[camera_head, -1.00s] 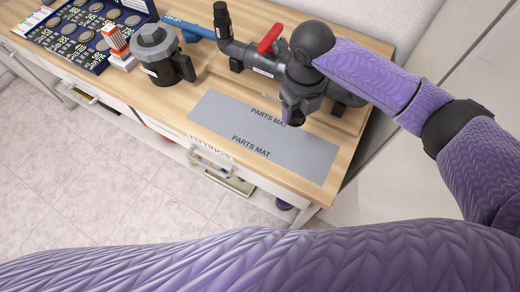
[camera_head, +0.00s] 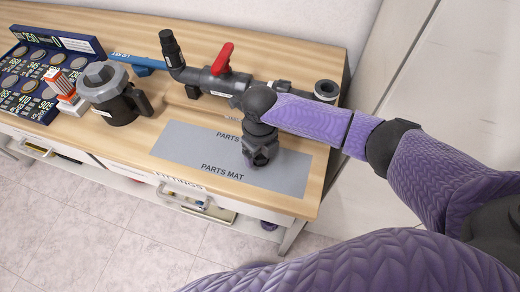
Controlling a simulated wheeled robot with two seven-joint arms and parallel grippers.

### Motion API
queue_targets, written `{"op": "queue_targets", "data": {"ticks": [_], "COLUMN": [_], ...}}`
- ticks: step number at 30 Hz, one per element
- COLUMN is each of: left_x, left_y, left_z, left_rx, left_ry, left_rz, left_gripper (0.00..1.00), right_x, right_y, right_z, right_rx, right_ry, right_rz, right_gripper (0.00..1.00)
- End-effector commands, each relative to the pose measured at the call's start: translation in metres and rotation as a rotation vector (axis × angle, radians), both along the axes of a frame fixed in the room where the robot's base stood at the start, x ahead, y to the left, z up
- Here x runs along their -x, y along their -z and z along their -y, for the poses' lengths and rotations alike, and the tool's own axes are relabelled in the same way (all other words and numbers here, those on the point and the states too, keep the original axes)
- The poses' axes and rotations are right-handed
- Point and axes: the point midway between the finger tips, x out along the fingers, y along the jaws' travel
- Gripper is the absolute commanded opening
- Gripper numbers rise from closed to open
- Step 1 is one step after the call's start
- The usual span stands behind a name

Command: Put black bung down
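The grey parts mat (camera_head: 185,146) lies on the wooden bench top. My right gripper (camera_head: 260,158) points down over the right half of the mat, covering part of its lettering. Its fingertips are dark and seen from above, so I cannot tell whether they are open or shut. I cannot make out the black bung; anything between or under the fingers is hidden. The pipe assembly (camera_head: 215,84) lies behind the mat, with a round open-looking end (camera_head: 326,87) at its right. My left gripper is not in view.
A red valve handle (camera_head: 222,58) stands up from the pipe. A dark grey filter pot (camera_head: 113,95), an orange-and-white block (camera_head: 62,86) and a blue tray of discs (camera_head: 40,75) stand to the left. The mat's left half is clear.

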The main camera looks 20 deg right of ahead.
Motion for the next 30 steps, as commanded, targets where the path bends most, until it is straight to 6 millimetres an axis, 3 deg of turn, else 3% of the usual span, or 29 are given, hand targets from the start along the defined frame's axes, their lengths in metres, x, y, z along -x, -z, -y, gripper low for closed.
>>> {"op": "queue_targets", "data": {"ticks": [10,21,25,30], "left_x": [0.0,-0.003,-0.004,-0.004], "left_y": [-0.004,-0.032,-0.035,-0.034], "left_z": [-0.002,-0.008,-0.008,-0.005], "left_rx": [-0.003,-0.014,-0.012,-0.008], "left_ry": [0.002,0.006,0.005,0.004], "left_rz": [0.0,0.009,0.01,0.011], "left_gripper": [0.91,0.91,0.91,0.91], "right_x": [0.0,-0.001,-0.001,0.0], "right_y": [-0.007,-0.102,-0.12,-0.124], "right_z": [0.0,0.0,0.0,0.0], "right_rx": [0.0,-0.001,-0.001,-0.001], "right_ry": [0.0,-0.001,0.001,0.001], "right_rz": [0.001,0.004,0.002,0.0], "right_gripper": [0.9,0.9,0.9,0.9]}}
